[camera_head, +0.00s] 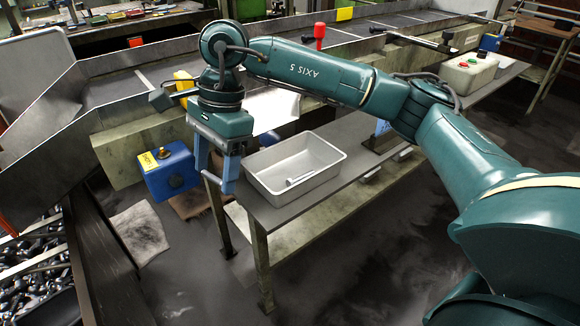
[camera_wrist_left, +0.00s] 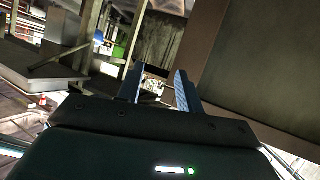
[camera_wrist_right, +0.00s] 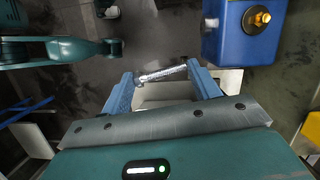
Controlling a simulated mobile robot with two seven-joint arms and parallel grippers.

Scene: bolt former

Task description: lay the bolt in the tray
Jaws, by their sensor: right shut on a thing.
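The light grey tray (camera_head: 328,164) stands on a narrow bench in the head view. A small pale bolt-like piece (camera_head: 299,180) lies inside it. My right gripper (camera_head: 216,182) hangs fingers-down just left of the tray. In the right wrist view a silvery threaded bolt (camera_wrist_right: 162,73) spans the gap between my right gripper's blue fingertips (camera_wrist_right: 163,82), and they are shut on it.
A blue box (camera_head: 169,176) with a brass knob stands left of my right gripper; it also shows in the right wrist view (camera_wrist_right: 222,35). A metal chute (camera_head: 120,90) runs behind the bench. A pale control box with buttons (camera_head: 468,74) stands at the far right.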

